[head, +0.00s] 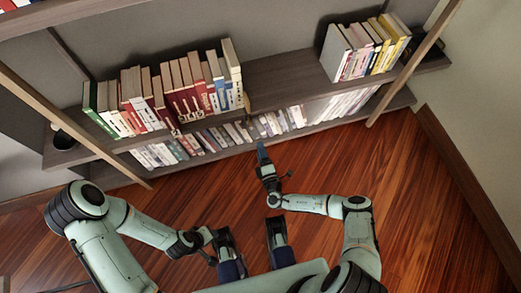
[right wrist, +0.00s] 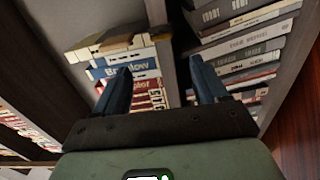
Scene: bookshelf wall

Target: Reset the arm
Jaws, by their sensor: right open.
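My right gripper (head: 263,152) reaches up the middle of the head view, over the wood floor and in front of the lower shelf. In the right wrist view its two blue fingers (right wrist: 161,86) are apart, with nothing held between them. Books and a dark shelf board show beyond the fingertips. My right arm (head: 320,204) is bent at the elbow. My left arm (head: 150,229) comes in from the left and bends toward the middle. Its gripper (head: 222,242) is low in the view and partly hidden among my own dark parts, so its fingers are unclear.
The bookshelf spans the back. Its upper board (head: 285,85) holds a row of books (head: 170,95) at left and a group of books (head: 365,48) at right, with bare board between. More books (head: 235,133) fill the lower shelf. The floor (head: 430,200) at right is clear.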

